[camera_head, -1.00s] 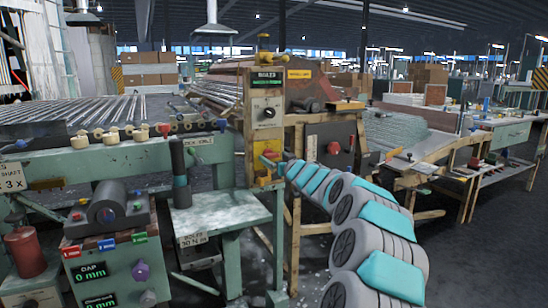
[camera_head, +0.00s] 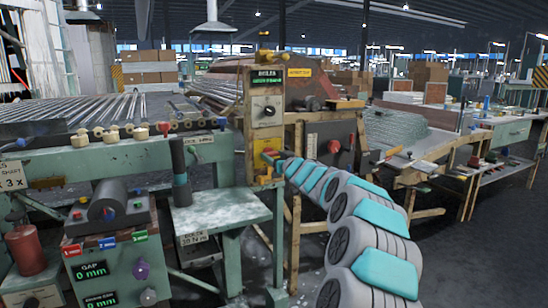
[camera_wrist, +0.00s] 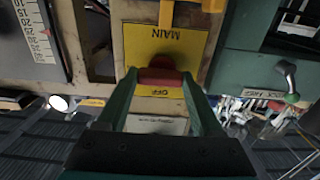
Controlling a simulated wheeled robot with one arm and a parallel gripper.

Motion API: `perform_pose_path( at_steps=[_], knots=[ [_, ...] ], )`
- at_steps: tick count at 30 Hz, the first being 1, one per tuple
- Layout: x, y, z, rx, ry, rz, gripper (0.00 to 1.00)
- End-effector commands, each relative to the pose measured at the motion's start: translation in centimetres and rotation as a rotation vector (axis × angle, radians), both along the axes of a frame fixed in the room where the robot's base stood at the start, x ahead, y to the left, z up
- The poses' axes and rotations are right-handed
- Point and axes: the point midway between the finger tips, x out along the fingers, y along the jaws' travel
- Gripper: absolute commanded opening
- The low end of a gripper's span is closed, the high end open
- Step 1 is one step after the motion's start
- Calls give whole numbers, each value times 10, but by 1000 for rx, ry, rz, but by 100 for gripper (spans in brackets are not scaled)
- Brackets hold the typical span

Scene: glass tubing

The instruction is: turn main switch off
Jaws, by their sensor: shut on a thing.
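The main switch is a yellow plate (camera_wrist: 195,45) marked MAIN and OFF, seen upside down in the wrist view. Its red handle (camera_wrist: 160,77) lies crosswise beside the word OFF. My gripper (camera_wrist: 160,78) has its two green fingers shut on the ends of this handle. In the head view, my gripper (camera_head: 273,158) is at the yellow switch on the wooden post, below the dial panel. The fingers and arm partly hide the switch there.
A dial panel (camera_head: 267,108) is above the switch. A grey box with a red knob (camera_head: 334,146) stands to the right, behind my arm. A green side table (camera_head: 222,208) is left below. A green handle (camera_wrist: 290,85) shows at the right in the wrist view.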

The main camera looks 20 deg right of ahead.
Motion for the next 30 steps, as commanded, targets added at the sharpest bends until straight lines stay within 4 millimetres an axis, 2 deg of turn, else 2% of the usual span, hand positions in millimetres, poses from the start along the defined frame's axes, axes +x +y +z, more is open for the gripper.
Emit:
perform_pose_path(
  at_steps=[1, 6, 7, 17, 30],
  knots=[
    [0, 0, 0, 0, 0, 0, 32],
    [0, 0, 0, 0, 0, 0, 13],
    [0, 0, 0, 0, 0, 0, 12],
    [0, -1, 0, -53, -2, -2, 12],
    [-1, -3, -1, -394, -10, -5, 12]
  ],
)
